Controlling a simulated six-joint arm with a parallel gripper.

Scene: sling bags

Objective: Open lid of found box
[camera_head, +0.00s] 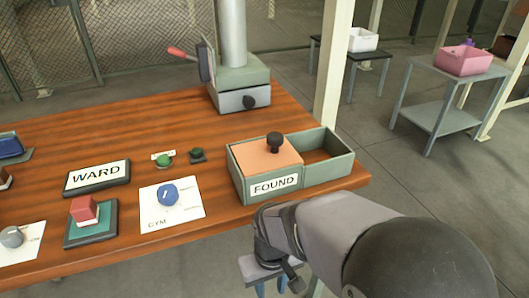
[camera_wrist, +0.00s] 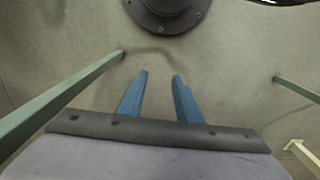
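The found box (camera_head: 323,176) is a grey-green box with a white FOUND label, at the right front corner of the wooden table in the head view. Its orange lid (camera_head: 254,157) with a dark round knob (camera_head: 274,142) covers the left part. The right part is uncovered and looks empty. My gripper (camera_head: 272,288) hangs in front of the table edge, below and apart from the box, pointing down. In the wrist view its two blue fingers (camera_wrist: 161,78) stand apart with nothing between them. The box and lid are not in the wrist view.
The wooden table (camera_head: 120,140) holds a WARD sign (camera_head: 97,177), a red block (camera_head: 83,209), a blue knob on a paper (camera_head: 167,195) and two small green knobs (camera_head: 165,161). A grey-green device with a column (camera_head: 241,85) stands behind the box.

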